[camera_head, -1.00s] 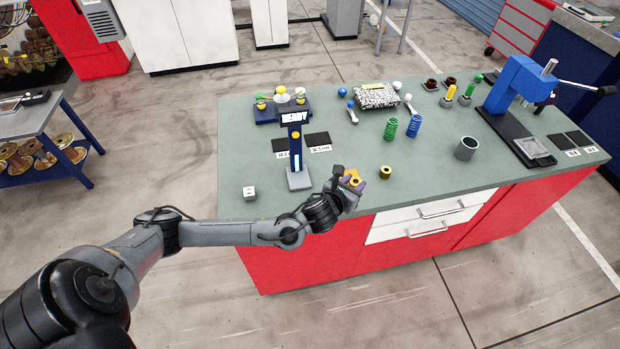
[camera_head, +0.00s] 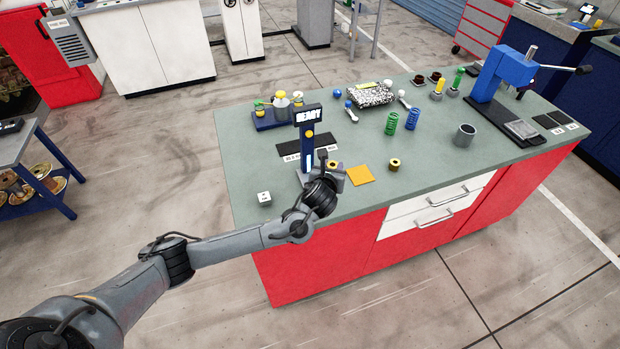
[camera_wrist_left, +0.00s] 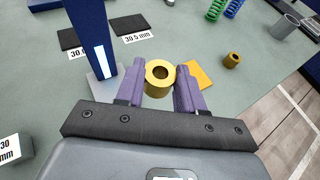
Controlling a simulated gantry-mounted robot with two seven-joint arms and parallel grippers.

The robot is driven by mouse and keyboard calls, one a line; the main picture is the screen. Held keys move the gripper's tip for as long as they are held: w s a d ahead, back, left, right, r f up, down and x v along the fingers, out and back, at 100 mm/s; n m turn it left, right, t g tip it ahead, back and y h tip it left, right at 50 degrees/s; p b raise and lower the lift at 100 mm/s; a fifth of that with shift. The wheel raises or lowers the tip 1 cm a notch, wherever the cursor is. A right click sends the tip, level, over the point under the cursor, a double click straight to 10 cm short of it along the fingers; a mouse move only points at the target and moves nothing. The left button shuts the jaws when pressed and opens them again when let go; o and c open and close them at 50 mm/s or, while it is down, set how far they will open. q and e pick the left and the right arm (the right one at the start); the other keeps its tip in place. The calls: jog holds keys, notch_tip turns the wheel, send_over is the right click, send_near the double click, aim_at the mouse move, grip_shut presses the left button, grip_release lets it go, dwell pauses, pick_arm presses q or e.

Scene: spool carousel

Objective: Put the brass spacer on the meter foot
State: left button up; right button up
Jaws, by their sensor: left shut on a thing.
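The brass spacer (camera_wrist_left: 160,77), a gold ring with a hole, is between the purple fingers of my left gripper (camera_head: 334,169), which is shut on it. The spacer also shows in the head view (camera_head: 333,165). The meter is a blue column (camera_head: 308,140) with a READY display (camera_head: 309,115). Its grey foot (camera_wrist_left: 101,93) lies left of the spacer in the left wrist view. In the head view my wrist partly hides the foot. The spacer is beside the column; I cannot tell its exact height or whether it overlaps the foot. My right gripper is out of view.
A yellow square (camera_head: 361,175) lies right of my gripper, with a smaller brass ring (camera_head: 394,165) beyond it. A white-faced block (camera_head: 264,198) stands left of the foot. Dark labelled pads (camera_head: 292,147) lie behind the meter. Springs and a grey cup (camera_head: 465,135) stand farther right.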

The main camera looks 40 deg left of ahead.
pick_arm(q)
jog(key=a+f, duration=0.1)
jog(key=a, duration=0.1)
jog(key=s+a+f, duration=0.1)
jog(key=a, duration=0.1)
jog(key=a+f, duration=0.2)
jog(key=shift+s+a, duration=0.15)
jog(key=shift+a, duration=0.25)
jog(key=shift+f, duration=2)
jog(key=shift+f, duration=0.15)
jog(key=o, duration=1.2)
jog(key=shift+c, duration=0.2)
